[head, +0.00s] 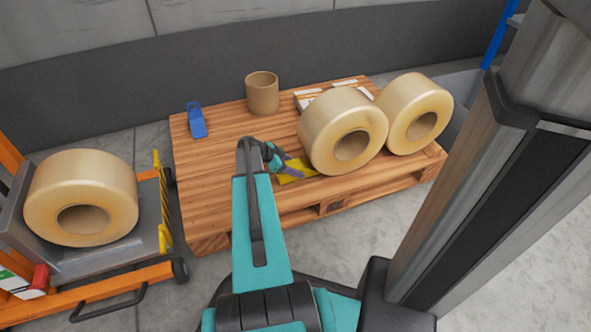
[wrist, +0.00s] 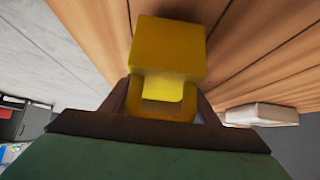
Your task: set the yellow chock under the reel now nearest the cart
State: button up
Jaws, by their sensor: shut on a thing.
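My gripper (head: 284,168) is shut on the yellow chock (head: 297,174), low over the front part of the wooden pallet (head: 222,180). The chock lies against or just beside the lower left side of the left pallet reel (head: 330,118); whether they touch is hard to tell. This tan reel stands on its rim and is the pallet reel nearer the orange cart (head: 125,283). In the wrist view the chock (wrist: 168,50) fills the space between the jaws, with pallet boards behind it. No reel shows in the wrist view.
A second reel (head: 412,108) stands to the right on the pallet. Another reel (head: 85,190) rests on the cart at left. A blue chock (head: 196,121), a cardboard tube (head: 262,94) and white flat items (head: 307,99) are at the pallet's back. The pallet's left part is clear.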

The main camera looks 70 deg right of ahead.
jog(key=shift+w+d, duration=0.45)
jog(key=shift+d, duration=0.05)
jog(key=shift+s+d+f+b, duration=0.25)
jog(key=shift+s+f+b, duration=0.1)
jog(key=shift+s+f, duration=0.1)
jog(key=o, duration=1.7)
jog(key=shift+f, duration=0.1)
jog(key=p+v, duration=0.4)
jog(key=v, duration=1)
jog(key=shift+s+p, duration=0.1)
jog(key=shift+p, duration=0.3)
